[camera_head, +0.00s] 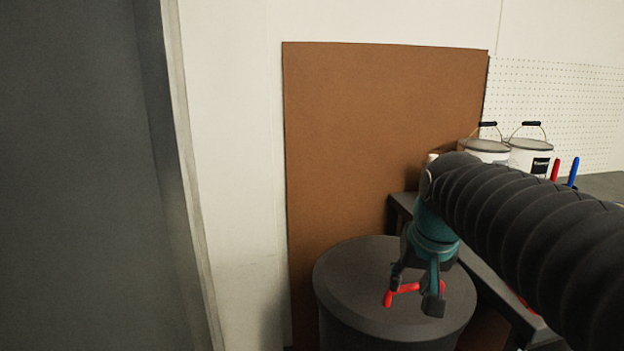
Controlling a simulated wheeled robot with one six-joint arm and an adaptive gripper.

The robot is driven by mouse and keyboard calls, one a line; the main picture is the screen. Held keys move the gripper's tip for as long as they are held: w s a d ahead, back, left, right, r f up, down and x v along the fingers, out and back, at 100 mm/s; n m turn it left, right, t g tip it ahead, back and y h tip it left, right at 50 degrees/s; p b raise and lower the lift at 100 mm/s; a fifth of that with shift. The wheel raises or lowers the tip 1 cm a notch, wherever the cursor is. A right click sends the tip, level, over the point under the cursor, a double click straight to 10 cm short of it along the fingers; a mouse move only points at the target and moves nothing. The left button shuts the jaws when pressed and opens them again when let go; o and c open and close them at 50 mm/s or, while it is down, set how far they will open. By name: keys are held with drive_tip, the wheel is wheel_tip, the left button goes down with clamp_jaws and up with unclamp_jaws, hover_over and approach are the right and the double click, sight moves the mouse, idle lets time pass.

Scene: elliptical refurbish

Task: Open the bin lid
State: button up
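A dark grey round bin (345,335) stands at the lower middle of the head view. Its flat lid (353,275) lies level on top and looks closed. A red handle (390,298) shows on the lid. My gripper (416,293), teal and dark grey, points down over the lid at the handle. Its fingers are spread apart, with red showing between and beside them. I cannot tell whether they touch the handle. The fingers and wrist hide part of the handle and the lid's right side.
A brown board (370,130) leans on the white wall behind the bin. To the right, a dark bench (605,183) holds two paint buckets (527,156) and red and blue handled tools (573,172). A dark grey panel (80,180) fills the left.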

drive_tip(key=s+f+n, duration=0.1)
drive_tip(key=s+f, duration=0.8)
drive_tip(key=s, duration=0.5)
drive_tip(key=shift+a+f+n+t, duration=0.25)
drive_tip(key=shift+f+n+t, duration=0.05)
drive_tip(key=shift+f+n, duration=0.1)
drive_tip(key=shift+s+r, duration=0.1)
drive_tip(key=shift+r, duration=0.25)
drive_tip(key=shift+c, duration=0.9)
drive_tip(key=shift+r, duration=0.1)
clamp_jaws()
